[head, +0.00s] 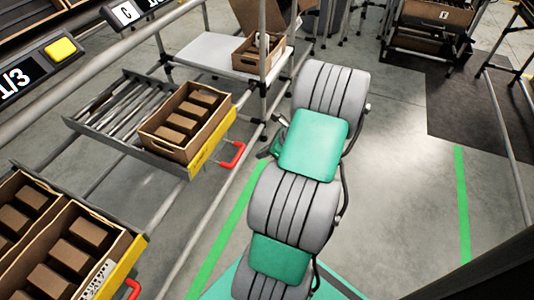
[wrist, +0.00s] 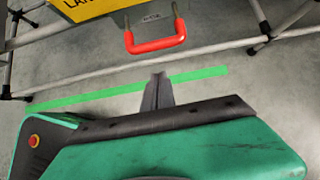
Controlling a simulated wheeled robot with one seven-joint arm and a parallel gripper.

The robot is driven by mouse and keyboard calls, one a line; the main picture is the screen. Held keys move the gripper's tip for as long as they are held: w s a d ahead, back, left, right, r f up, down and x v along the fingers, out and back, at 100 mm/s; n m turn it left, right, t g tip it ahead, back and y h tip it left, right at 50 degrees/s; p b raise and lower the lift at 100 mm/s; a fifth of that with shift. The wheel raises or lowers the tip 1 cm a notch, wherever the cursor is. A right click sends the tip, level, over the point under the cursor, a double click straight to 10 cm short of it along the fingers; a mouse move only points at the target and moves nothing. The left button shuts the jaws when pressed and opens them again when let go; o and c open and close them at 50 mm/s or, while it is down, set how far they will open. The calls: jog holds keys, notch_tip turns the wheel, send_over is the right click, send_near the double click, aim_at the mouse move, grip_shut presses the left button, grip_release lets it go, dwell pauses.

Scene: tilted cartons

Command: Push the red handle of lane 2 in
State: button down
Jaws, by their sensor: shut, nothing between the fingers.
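A red handle (head: 238,155) sticks out from the yellow front plate (head: 212,143) of a pulled-out lane tray with a carton on it. In the wrist view the red handle (wrist: 155,46) is ahead of my gripper (wrist: 158,77), under a yellow plate (wrist: 85,8) whose lettering is cut off, so the lane number cannot be read. My gripper is shut and empty, its fingertips pointing at the handle with a gap between them. In the head view my arm mostly hides it. A second red handle (head: 133,289) shows at the lower left.
The carton (head: 165,142) on the tray holds several brown boxes. More cartons (head: 55,245) stand in the lane at lower left. Metal rails (wrist: 85,70) run below the handle. A white shelf with a carton (head: 243,58) stands behind. Grey floor is open on the right.

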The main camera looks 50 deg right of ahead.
jog(key=w+a+f+b, duration=0.2)
jog(key=w+f+b, duration=0.1)
jog(key=w, duration=0.3)
jog(key=shift+f, duration=0.5)
jog(key=shift+w+a+r, duration=0.1)
jog(key=shift+w+a, duration=0.05)
jog(key=w+p, duration=0.1)
jog(key=w+a+p, duration=0.1)
jog(key=w+p, duration=0.2)
jog(key=w, duration=0.1)
jog(key=shift+a, duration=0.4)
